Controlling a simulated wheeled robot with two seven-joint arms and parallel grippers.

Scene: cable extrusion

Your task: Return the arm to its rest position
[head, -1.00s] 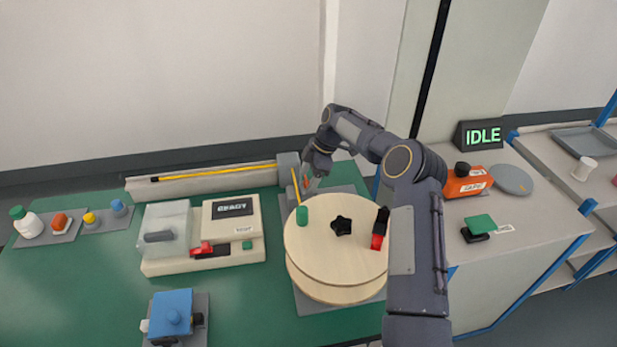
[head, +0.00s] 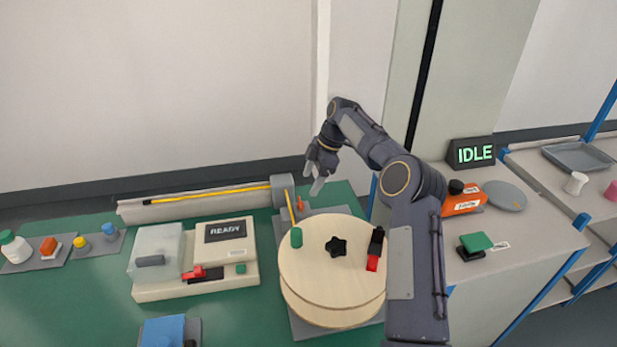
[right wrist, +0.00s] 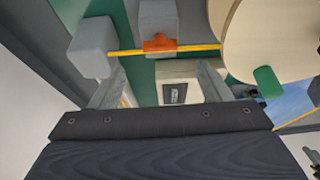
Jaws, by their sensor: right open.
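My right gripper (head: 318,178) is raised above the far edge of the green table, over the grey guide block (head: 283,190). In the right wrist view its two fingers (right wrist: 160,88) are spread apart with nothing held between them. A yellow cable (head: 210,194) runs along the pale channel and out past the guide block beside the round wooden drum (head: 330,265). A small orange clip (head: 300,204) stands by the cable; in the right wrist view the clip (right wrist: 159,43) sits across the cable. My left gripper is not in view.
A cream machine (head: 196,265) reading READY stands left of the drum. On the right bench are an IDLE display (head: 474,153), an orange box (head: 463,200) and a green button (head: 476,242).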

